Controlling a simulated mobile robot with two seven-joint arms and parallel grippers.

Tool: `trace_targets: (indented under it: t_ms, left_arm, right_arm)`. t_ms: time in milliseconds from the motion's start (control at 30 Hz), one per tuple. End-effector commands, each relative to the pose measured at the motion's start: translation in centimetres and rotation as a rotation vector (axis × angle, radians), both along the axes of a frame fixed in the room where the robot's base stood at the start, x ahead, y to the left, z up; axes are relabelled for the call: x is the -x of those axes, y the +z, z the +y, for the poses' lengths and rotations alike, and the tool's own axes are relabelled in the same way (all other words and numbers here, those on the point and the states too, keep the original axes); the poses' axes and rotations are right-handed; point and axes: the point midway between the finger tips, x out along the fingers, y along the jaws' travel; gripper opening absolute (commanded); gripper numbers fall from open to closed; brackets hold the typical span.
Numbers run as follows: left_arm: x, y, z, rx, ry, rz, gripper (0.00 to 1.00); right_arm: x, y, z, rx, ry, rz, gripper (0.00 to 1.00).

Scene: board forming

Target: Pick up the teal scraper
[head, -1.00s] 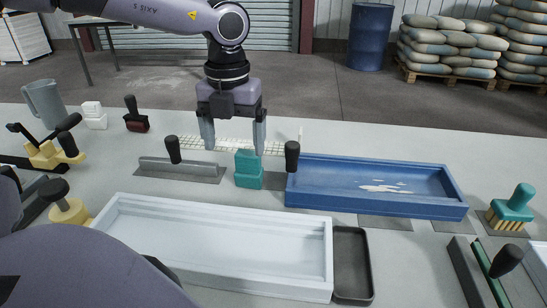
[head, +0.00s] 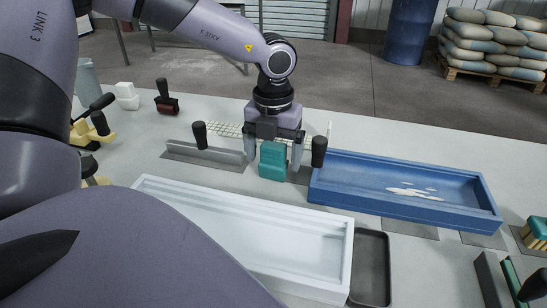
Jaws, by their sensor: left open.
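The teal scraper (head: 272,165) stands upright on the table between the grey metal float and the blue tray. My left gripper (head: 273,160) is lowered over it from behind, fingers pointing down. One finger is on each side of the scraper, with a visible gap on the left and a narrower one on the right. The gripper is open, and its palm is above the scraper's top. The far side of the scraper is hidden. My right gripper is not in view.
A metal float with a black handle (head: 200,138) lies close on the left. Another black handle (head: 319,150) stands close on the right, beside the blue tray (head: 405,192). The white tray (head: 240,225) is in front. A teal brush (head: 536,230) is at far right.

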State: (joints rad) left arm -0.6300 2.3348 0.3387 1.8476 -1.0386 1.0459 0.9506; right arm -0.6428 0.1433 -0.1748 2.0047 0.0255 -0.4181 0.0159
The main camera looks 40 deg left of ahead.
Motion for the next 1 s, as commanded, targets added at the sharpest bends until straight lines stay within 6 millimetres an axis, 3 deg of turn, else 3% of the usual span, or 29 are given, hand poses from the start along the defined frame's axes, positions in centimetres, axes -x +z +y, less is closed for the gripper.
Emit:
trace_targets:
  t_ms: [133,167,333,367,767,1000]
  left_arm:
    - [0.0,0.0,0.0,0.0,0.0,0.0,0.88]
    - [0.0,0.0,0.0,0.0,0.0,0.0,0.82]
    - [0.0,0.0,0.0,0.0,0.0,0.0,0.26]
    - [0.0,0.0,0.0,0.0,0.0,0.0,0.24]
    - [-0.1,0.7,0.0,0.0,0.0,-0.003,0.24]
    - [-0.2,4.2,0.0,-0.001,0.001,-0.009,0.24]
  right_arm:
    - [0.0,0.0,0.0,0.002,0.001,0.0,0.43]
    - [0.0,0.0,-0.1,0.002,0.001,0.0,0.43]
    - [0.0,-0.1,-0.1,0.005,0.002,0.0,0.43]
    - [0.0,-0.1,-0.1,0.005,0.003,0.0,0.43]
    - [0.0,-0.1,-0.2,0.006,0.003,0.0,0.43]
    - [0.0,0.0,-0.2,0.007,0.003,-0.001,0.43]
